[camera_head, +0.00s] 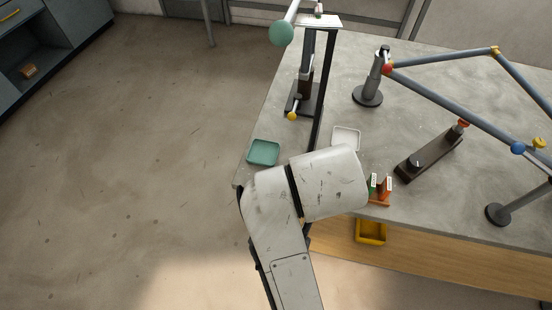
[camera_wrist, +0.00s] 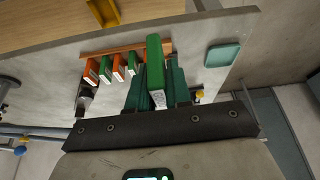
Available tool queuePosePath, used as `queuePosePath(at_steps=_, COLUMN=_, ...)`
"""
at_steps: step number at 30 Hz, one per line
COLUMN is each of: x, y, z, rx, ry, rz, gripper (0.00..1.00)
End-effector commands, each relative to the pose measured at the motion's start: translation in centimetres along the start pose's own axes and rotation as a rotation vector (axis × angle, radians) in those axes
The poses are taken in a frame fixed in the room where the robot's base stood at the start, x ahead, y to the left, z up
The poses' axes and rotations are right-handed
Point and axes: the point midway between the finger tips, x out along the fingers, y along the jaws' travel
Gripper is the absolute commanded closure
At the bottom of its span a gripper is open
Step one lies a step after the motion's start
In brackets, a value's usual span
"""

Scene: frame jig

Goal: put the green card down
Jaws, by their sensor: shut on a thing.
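In the wrist view a green card (camera_wrist: 155,72) stands between the fingers of my gripper (camera_wrist: 156,88), which is shut on it. Its pale printed end faces the camera. Behind it is a low orange-brown rack (camera_wrist: 125,50) with a row of cards to the left: an orange card (camera_wrist: 91,71), a green card (camera_wrist: 106,69), another orange card (camera_wrist: 118,66) and another green card (camera_wrist: 133,64). I cannot tell whether the held card touches the rack. In the head view the rack (camera_head: 380,200) shows beside my arm, which hides my gripper.
A teal tray (camera_head: 263,152) lies near the table's left edge; it also shows in the wrist view (camera_wrist: 222,55). A white tray (camera_head: 346,138) lies behind my arm. A yellow bin (camera_head: 371,232) sits at the front edge. A dark block (camera_head: 430,155) and a jointed bar frame (camera_head: 450,105) occupy the right.

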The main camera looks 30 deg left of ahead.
Motion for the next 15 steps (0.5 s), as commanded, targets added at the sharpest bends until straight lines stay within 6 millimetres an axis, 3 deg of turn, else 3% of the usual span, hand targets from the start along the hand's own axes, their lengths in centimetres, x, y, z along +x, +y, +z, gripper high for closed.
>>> queuePosePath(at_steps=7, x=1.9, y=-5.2, z=-2.2, rx=-0.126, ry=0.002, rz=-0.061, gripper=1.0)
queuePosePath(at_steps=15, x=2.4, y=-10.3, z=-4.4, rx=-0.265, ry=0.003, rz=-0.114, gripper=1.0)
